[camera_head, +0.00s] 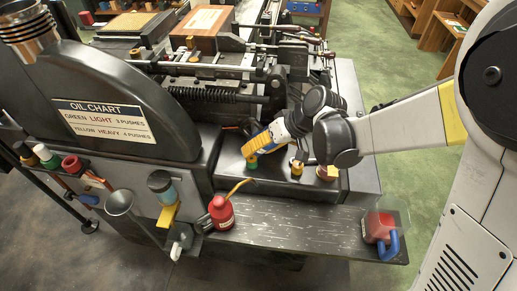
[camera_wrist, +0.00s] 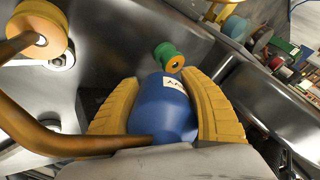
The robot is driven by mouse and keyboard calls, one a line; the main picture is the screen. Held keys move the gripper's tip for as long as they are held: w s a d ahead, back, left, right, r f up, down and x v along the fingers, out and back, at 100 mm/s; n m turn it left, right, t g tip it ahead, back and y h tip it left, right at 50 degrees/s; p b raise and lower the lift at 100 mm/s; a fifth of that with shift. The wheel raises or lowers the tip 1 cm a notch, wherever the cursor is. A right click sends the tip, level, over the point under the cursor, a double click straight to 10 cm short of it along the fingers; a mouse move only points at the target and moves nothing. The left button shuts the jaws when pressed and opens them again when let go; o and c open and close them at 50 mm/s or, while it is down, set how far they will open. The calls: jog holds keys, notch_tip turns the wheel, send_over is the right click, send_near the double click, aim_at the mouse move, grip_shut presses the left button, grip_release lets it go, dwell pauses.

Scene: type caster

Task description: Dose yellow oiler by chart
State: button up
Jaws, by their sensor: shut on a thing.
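In the wrist view the two yellow fingers of my gripper (camera_wrist: 168,110) are shut around a blue oil can (camera_wrist: 160,108) with a partly readable white label. A copper tube (camera_wrist: 40,138) runs left from the can's near end and out of the picture. A yellow oiler (camera_wrist: 40,28) shows at upper left, with a copper tube end beside it; contact cannot be told. A green oiler (camera_wrist: 168,56) sits just beyond the can. In the head view my gripper (camera_head: 257,142) is above the green oiler (camera_head: 251,162); the yellow oiler (camera_head: 297,168) is to its right.
The oil chart (camera_head: 106,121) reads green light 3 pushes, yellow heavy 4 pushes. A red oil can (camera_head: 221,213) stands on the dark shelf (camera_head: 290,228). A funnel (camera_head: 120,203) hangs at left.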

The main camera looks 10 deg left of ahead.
jog(key=shift+d+f, duration=0.15)
jog(key=shift+f, duration=0.05)
jog(key=shift+w+r+p, duration=0.15)
jog(key=shift+r+p, duration=0.75)
jog(key=shift+r, duration=0.2)
jog(key=shift+f+b, duration=0.9)
jog(key=shift+f, duration=0.05)
jog(key=shift+s+f+b, duration=0.25)
jog(key=shift+f+b, duration=0.05)
jog(key=shift+w+a+r+p, duration=0.2)
jog(key=shift+r+p, duration=0.45)
jog(key=shift+r, duration=0.45)
jog(key=shift+r+p, duration=0.15)
jog(key=shift+p, duration=0.2)
